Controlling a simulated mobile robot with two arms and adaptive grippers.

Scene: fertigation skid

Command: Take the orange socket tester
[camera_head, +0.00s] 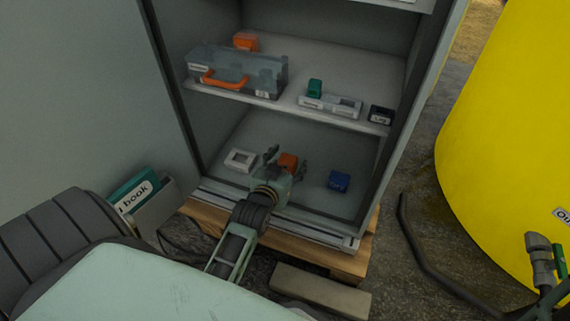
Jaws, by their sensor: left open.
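A small orange device (288,161), which looks like the socket tester, sits on the cabinet's lower shelf, partly hidden by my gripper. My left gripper (286,164) reaches in over the cabinet's front edge and is open. Its fingers show to the left and right of the orange device. I cannot tell whether they touch it. Another orange item (246,42) stands at the back left of the upper shelf, partly behind a clear case.
A white frame-like item (240,160) and a blue device (339,181) flank my gripper on the lower shelf. The upper shelf holds a clear case (262,70), a green item (315,88) and a dark device (381,114). A yellow tank (510,130) stands right.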

